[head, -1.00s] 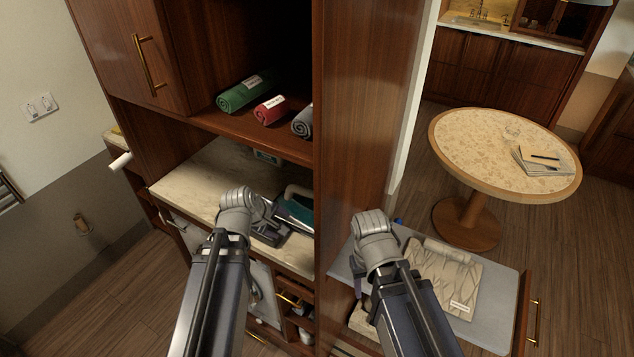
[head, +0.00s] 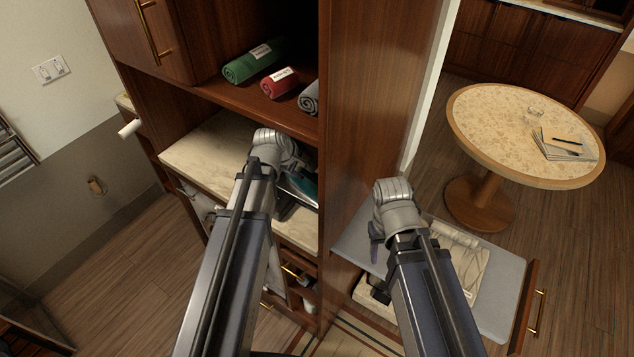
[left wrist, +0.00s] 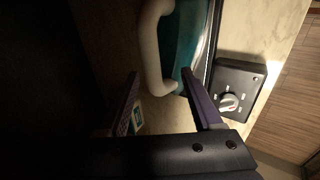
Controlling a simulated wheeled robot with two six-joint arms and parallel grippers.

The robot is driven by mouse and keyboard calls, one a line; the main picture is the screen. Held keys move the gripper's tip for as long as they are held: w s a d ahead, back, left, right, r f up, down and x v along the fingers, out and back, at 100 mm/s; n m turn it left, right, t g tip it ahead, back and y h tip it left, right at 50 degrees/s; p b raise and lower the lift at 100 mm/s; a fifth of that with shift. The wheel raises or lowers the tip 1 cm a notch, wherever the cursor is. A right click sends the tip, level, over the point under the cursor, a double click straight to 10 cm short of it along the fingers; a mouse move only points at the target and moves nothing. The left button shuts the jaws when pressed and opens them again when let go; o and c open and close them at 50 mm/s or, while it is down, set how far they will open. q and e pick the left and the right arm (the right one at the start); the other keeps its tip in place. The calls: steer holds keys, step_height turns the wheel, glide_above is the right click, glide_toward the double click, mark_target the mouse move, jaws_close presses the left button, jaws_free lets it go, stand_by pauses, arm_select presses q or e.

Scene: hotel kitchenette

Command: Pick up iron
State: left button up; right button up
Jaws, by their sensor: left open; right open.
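The iron shows in the left wrist view as a teal body (left wrist: 186,45) with a pale curved handle (left wrist: 150,48), on the stone counter. In the head view only a teal part of the iron (head: 304,186) shows, behind my left wrist. My left gripper (left wrist: 163,84) is open; its fingers lie on either side of the handle's near end in the picture. I cannot tell whether they touch it. My right gripper (head: 376,250) is over the grey pull-out board, its fingers mostly hidden, holding nothing visible.
Rolled green (head: 247,65) and red (head: 280,82) towels lie on the shelf above. A dark box with a dial (left wrist: 240,86) stands beside the iron. A wooden upright panel (head: 372,90) separates my arms. A round table (head: 500,125) stands at right.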

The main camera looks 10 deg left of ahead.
mark_target(309, 175)
arm_select(q)
steer(key=shift+w+d, duration=0.25)
steer(key=shift+w, duration=0.55)
steer(key=shift+f+b, duration=0.4)
steer(key=b+x, duration=0.3)
steer(key=x, duration=0.1)
steer(key=shift+w+d+f, duration=0.1)
steer(key=shift+w+f, duration=0.05)
steer(key=shift+w, duration=0.05)
steer(key=shift+c, duration=0.6)
jaws_close()
